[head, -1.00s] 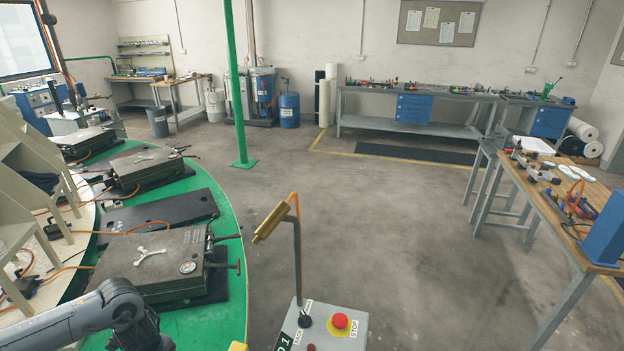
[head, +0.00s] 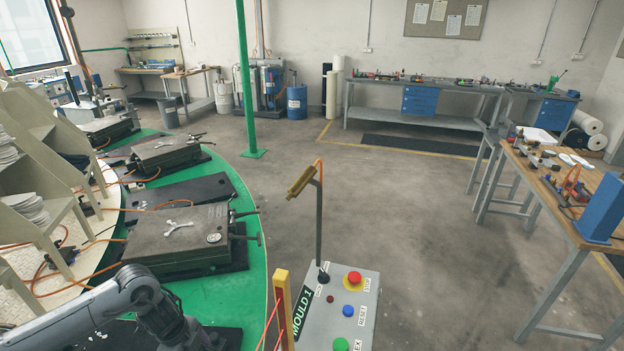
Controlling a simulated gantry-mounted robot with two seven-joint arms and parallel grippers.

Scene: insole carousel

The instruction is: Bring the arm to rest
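One grey arm of mine comes in from the lower left in the head view, over the green carousel edge (head: 255,236). Its far end runs out of the bottom of the picture, so its gripper is hidden. The other arm and its gripper do not show.
A control box (head: 336,311) with a red stop button (head: 354,278) and a brass-coloured piece (head: 302,181) on a post stands at front centre. A yellow post (head: 283,300) is beside it. A workbench (head: 551,195) stands at right. The middle floor is clear.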

